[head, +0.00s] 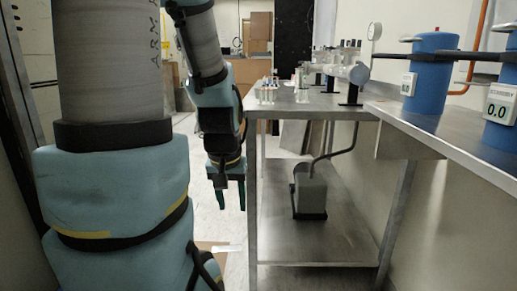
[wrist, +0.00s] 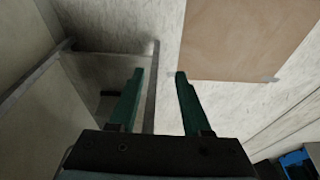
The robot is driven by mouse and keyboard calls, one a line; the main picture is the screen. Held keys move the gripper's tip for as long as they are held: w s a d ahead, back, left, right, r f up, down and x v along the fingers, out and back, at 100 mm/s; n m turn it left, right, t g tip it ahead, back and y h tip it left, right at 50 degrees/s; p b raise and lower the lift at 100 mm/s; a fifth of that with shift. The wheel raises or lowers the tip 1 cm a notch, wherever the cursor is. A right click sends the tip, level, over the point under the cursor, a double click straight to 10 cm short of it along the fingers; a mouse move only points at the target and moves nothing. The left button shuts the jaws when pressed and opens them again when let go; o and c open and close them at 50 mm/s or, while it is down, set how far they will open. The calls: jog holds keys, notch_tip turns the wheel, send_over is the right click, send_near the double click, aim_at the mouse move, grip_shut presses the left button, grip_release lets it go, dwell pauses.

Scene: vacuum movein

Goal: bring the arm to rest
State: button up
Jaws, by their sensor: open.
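My arm runs down the left side of the head view, in teal and grey links. My gripper (head: 231,197) hangs pointing down, just left of the metal table's near left leg. Its two green fingers are apart with nothing between them. In the wrist view my gripper (wrist: 156,78) is open over the pale floor, and its fingers are empty.
A metal table (head: 285,108) with glassware stands right of my gripper. A grey pump (head: 311,190) sits on its lower shelf (head: 330,245). Blue cylinders (head: 431,70) stand on the right bench. Cardboard boxes (head: 258,30) are at the back. A brown sheet (wrist: 245,35) lies on the floor.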

notch_tip(320, 180, up, 28)
jog(key=s+g+p, duration=0.1)
jog(key=s+p, duration=0.1)
jog(key=p, duration=2.8)
jog(key=shift+s+a+r, duration=0.25)
jog(key=shift+s, duration=0.1)
